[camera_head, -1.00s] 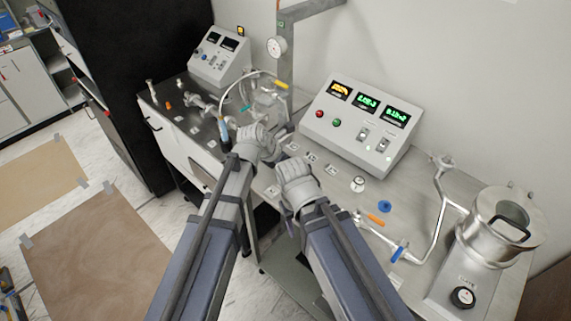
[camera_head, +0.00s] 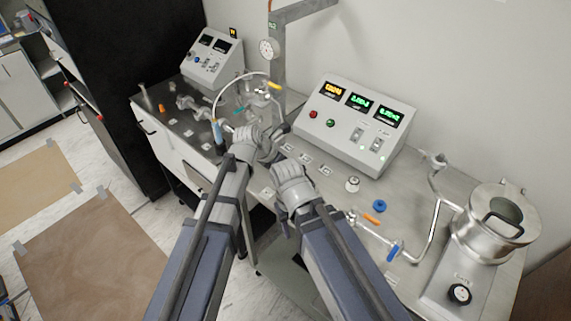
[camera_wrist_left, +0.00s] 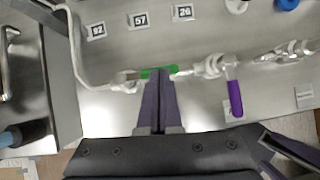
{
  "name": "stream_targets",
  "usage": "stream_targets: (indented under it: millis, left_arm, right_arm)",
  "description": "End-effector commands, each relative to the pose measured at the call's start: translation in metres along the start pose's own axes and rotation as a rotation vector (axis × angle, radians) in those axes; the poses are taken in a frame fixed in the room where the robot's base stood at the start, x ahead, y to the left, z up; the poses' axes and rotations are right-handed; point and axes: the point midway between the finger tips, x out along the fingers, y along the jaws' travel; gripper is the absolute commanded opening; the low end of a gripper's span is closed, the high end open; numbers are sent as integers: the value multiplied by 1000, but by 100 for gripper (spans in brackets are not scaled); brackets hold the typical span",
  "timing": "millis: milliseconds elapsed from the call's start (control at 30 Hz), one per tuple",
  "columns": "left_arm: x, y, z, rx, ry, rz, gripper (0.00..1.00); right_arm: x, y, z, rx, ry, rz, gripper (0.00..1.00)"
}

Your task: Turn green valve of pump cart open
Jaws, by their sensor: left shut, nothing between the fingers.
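The green valve handle (camera_wrist_left: 150,72) shows in the left wrist view, lying along a silver pipe on the metal bench top. My left gripper (camera_wrist_left: 160,80) is shut and empty, with its dark fingertips at the green handle; I cannot tell whether they touch it. In the head view my left gripper (camera_head: 282,131) reaches over the near edge of the bench, and the green handle beneath is hidden by my arms. My right gripper (camera_head: 284,212) is beside it, nearer to me; its fingers are too hidden to tell their state.
A purple handle (camera_wrist_left: 235,98) stands right of the green one. A console with lit displays (camera_head: 356,124) stands behind. Orange (camera_head: 372,220) and blue (camera_head: 393,251) handles and a steel vessel (camera_head: 497,222) are at the right.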

Motion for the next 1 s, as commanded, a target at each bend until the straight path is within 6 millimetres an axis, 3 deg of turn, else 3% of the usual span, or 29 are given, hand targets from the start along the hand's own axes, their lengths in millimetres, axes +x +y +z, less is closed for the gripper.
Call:
stream_targets:
  millis: [667,1000]
  left_arm:
    - [-8,14,-6,0,1,0,0]
    - [-46,13,-4,-1,1,1,0]
  right_arm:
    - [-3,0,0,0,0,0,50]
    - [-36,3,2,-1,0,0,50]
